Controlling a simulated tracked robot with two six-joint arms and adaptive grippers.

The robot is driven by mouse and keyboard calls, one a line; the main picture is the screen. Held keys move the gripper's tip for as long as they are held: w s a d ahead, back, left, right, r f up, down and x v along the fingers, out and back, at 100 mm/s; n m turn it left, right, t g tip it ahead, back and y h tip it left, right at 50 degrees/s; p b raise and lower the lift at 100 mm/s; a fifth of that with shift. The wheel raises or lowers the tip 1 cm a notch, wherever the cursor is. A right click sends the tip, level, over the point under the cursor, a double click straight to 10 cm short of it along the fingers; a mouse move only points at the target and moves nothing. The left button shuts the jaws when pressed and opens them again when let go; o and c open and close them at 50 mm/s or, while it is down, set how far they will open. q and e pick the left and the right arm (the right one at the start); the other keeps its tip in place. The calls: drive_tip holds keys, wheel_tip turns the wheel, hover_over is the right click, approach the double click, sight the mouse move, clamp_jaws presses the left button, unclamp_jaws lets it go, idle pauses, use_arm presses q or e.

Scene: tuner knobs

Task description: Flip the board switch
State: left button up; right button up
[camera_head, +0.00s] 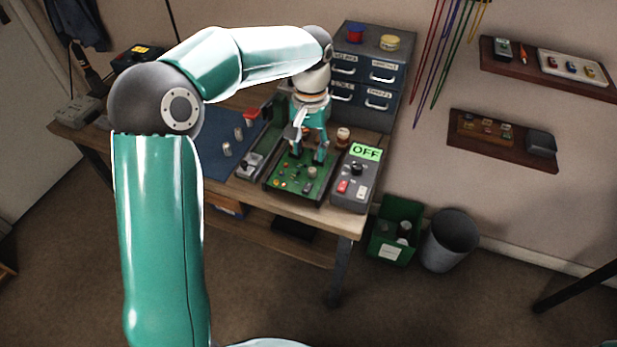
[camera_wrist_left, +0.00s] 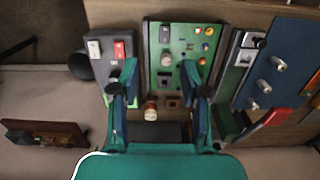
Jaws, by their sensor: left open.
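The green circuit board (camera_head: 289,184) lies in a dark frame on the workbench, with small coloured parts and a pale round knob (camera_head: 312,173). It also shows in the wrist view (camera_wrist_left: 154,50), with the knob (camera_wrist_left: 166,59) and a small dark part (camera_wrist_left: 165,79) that may be the board switch; its position is unclear. My left gripper (camera_head: 309,157) is over the far part of the board, pointing down, open and empty. In the wrist view its fingers (camera_wrist_left: 160,92) stand apart on either side of the board. My right gripper is not in view.
A grey box (camera_head: 350,198) with a green OFF display (camera_head: 366,152), a black knob and red and white buttons stands right of the board. A blue mat (camera_head: 215,160) with metal knobs lies left. A drawer cabinet (camera_head: 374,70) stands behind; a bin (camera_head: 450,240) is on the floor.

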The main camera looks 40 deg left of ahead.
sight(308, 187)
use_arm(q)
drive_tip(key=shift+t, duration=0.3)
drive_tip(key=f, duration=0.4)
drive_tip(key=f+p, duration=0.1)
drive_tip(key=f, duration=0.4)
drive_tip(key=a+f, duration=0.1)
drive_tip(key=f, duration=0.3)
drive_tip(key=shift+w+f, duration=0.25)
drive_tip(key=shift+f, duration=0.15)
clamp_jaws()
